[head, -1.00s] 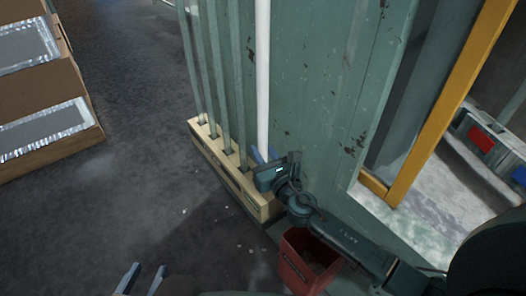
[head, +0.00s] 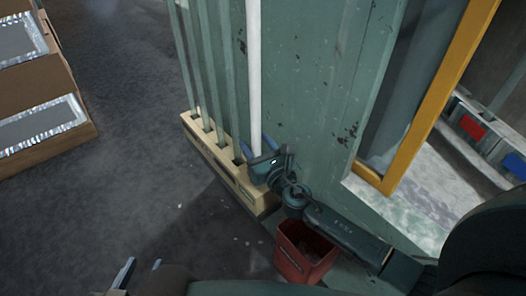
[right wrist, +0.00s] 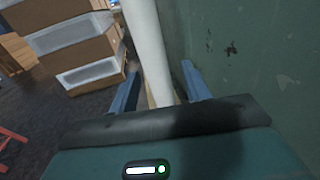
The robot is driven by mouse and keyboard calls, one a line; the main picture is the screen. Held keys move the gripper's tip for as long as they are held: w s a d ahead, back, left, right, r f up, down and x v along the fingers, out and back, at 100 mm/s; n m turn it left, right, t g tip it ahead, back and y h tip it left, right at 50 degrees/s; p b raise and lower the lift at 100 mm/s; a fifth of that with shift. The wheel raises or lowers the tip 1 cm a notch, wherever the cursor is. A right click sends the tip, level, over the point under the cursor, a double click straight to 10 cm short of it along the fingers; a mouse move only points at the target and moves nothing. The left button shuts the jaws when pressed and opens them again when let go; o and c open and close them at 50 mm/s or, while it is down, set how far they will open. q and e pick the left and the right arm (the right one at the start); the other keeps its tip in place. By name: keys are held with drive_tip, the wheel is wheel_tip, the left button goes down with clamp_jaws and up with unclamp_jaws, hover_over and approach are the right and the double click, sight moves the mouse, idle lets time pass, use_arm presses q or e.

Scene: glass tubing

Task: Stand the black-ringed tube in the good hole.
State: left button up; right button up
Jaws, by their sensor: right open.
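A wooden block (head: 196,133) with a row of holes stands against the green wall. Several thin greenish glass tubes (head: 205,70) stand upright in it. A thicker white tube (head: 254,70) rises at its right end; its foot is hidden by my right gripper (head: 262,146). In the right wrist view the white tube (right wrist: 150,50) passes between the two open fingers, with a gap at the right finger. I cannot make out a black ring on any tube, nor which hole is good. My left gripper (head: 141,269) is low at the left, its fingers apart and empty.
A red bin (head: 303,252) stands below my right arm. Cardboard boxes (head: 50,150) with wrapped tops are at the left. A yellow frame (head: 430,100) edges an opening at the right, with red and blue items (head: 472,127) beyond.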

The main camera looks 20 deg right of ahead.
drive_tip(key=s+d, duration=0.2)
drive_tip(key=s, duration=1)
drive_tip(key=shift+s, duration=0.4)
drive_tip(key=shift+s, duration=0.1)
